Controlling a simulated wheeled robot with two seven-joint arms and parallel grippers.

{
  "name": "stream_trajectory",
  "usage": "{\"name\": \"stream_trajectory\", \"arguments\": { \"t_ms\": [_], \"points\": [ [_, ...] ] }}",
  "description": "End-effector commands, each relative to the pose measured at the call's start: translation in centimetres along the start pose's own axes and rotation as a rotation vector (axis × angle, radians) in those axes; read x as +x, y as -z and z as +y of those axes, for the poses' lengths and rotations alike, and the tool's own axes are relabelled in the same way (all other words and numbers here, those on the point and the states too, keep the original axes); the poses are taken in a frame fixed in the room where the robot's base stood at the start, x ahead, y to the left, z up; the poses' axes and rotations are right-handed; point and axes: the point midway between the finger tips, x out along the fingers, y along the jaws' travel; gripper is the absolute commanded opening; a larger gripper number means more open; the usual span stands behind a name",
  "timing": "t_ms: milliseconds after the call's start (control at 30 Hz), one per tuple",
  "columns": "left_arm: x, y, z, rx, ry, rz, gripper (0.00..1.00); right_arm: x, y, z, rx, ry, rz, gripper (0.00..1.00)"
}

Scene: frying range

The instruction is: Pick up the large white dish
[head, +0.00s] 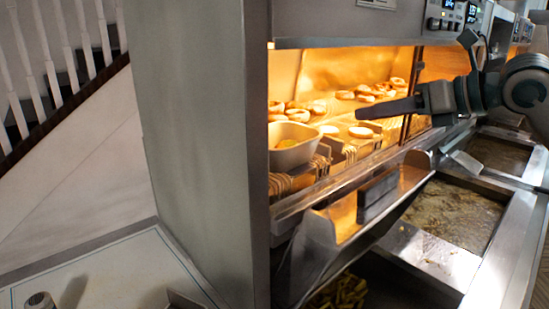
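A large white dish (292,146), squarish with rounded corners, sits at the left end of the lit warming shelf. Something yellow lies inside it, and its left side is cut off by the cabinet's steel side wall. My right gripper (370,110) comes in from the right at the shelf's open front. It appears to the right of the dish and higher in the picture, apart from it. Its dark fingers show edge-on as one long shape, so their gap cannot be seen. Nothing shows held in it.
Several brown ring-shaped foods (290,108) lie on the shelf behind the dish. A steel side wall (205,150) stands to its left. Fryer vats with oil (455,212) lie at right, and chips (340,292) lie below the front ledge. A white counter (115,270) is at lower left.

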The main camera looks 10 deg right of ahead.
Motion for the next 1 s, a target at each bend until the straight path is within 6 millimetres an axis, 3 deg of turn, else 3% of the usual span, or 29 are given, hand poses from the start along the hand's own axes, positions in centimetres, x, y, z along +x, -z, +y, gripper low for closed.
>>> {"name": "stream_trajectory", "arguments": {
  "t_ms": [100, 633, 767, 1000],
  "points": [
    [0.9, -0.1, 0.0, 0.0, 0.0, 0.0, 0.31, 0.3, 0.8, -0.2, 0.0, 0.0, 0.0, 0.26],
    [0.6, 0.0, 0.0, 0.0, 0.0, 0.0, 0.31, 0.8, 0.7, -0.1, 0.001, -0.002, 0.001, 0.26],
    [0.1, 0.0, 0.0, 0.0, 0.0, 0.0, 0.31, 2.1, 0.6, -0.1, 0.001, -0.002, 0.001, 0.26],
    [-1.4, 0.2, 0.1, 0.0, -0.001, 0.0, 0.31, 6.2, 0.5, 0.0, 0.002, -0.002, 0.002, 0.26]
  ]
}}
